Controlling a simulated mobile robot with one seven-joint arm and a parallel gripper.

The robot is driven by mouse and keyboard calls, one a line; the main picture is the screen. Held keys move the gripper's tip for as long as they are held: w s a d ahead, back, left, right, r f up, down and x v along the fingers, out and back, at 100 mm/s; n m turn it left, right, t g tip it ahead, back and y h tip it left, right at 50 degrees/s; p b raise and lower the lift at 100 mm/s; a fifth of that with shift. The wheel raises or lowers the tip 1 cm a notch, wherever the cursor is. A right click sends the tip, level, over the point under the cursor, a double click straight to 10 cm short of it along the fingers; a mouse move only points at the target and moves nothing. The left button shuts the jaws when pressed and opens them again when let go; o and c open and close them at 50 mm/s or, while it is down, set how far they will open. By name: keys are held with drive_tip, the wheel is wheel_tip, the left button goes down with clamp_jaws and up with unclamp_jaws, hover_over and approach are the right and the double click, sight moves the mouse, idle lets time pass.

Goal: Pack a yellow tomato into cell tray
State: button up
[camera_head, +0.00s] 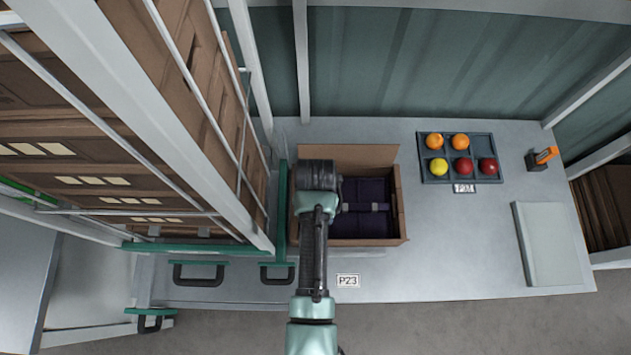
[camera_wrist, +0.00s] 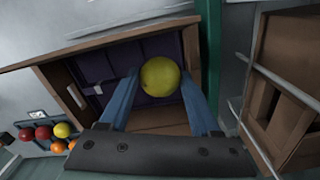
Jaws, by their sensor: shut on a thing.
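My gripper (camera_wrist: 160,82) is shut on a yellow tomato (camera_wrist: 160,74), held between its two blue fingers in the wrist view. It is over the open cardboard box, where a dark purple cell tray (camera_head: 366,222) lies; the tray also shows behind the tomato in the wrist view (camera_wrist: 100,62). The visible cells look empty. In the head view my wrist covers the left part of the box and hides the fingers and held tomato. Another yellow tomato (camera_head: 438,167) sits in the dark grey compartment tray (camera_head: 487,144) on the right.
The cardboard box (camera_head: 347,153) has raised flaps around the tray. Two orange and two red tomatoes share the grey tray. An orange-and-black tool (camera_head: 542,158) and a pale flat panel (camera_head: 546,243) lie farther right. A rack of brown crates (camera_head: 90,160) stands close on the left.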

drive_tip(key=shift+w+f, duration=0.1)
drive_tip(key=shift+f, duration=0.75)
drive_tip(key=shift+w+f+b, duration=0.25)
drive_tip(key=shift+f+b, duration=0.15)
drive_tip(key=shift+s+f+b, duration=0.2)
drive_tip(key=shift+f+b, duration=0.35)
drive_tip(key=shift+b, duration=0.15)
wheel_tip(320, 180, down, 3)
drive_tip(key=b, duration=0.3)
drive_tip(key=shift+w, duration=0.1)
drive_tip(key=shift+f+b, duration=0.7)
drive_tip(key=shift+f, duration=0.55)
drive_tip(key=o, duration=1)
